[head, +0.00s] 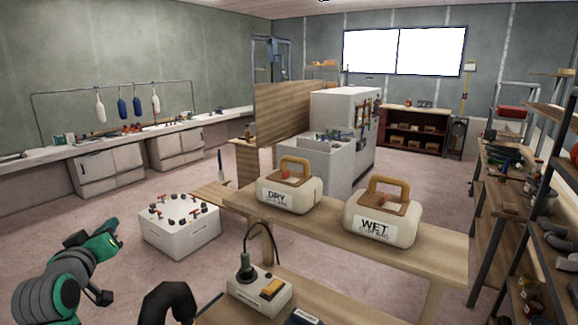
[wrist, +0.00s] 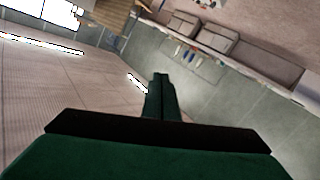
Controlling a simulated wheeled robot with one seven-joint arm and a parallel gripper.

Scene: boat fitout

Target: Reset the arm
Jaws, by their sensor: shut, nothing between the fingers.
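My gripper (wrist: 161,78) shows in the wrist view with its two dark green fingers together and nothing between them. Behind the fingers the room appears tilted, with the wall and the cabinets far off. In the head view my green and grey arm (head: 75,270) is folded at the lower left, in the air in front of the white box. I cannot clearly make out the fingertips in the head view. Nothing touches the gripper in the wrist view.
A white box (head: 180,236) with small red and black fittings stands on the floor beyond my arm. A wooden bench (head: 440,245) carries the DRY container (head: 290,195) and the WET container (head: 382,222). A power box (head: 258,290) sits close in front. Floor at left is clear.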

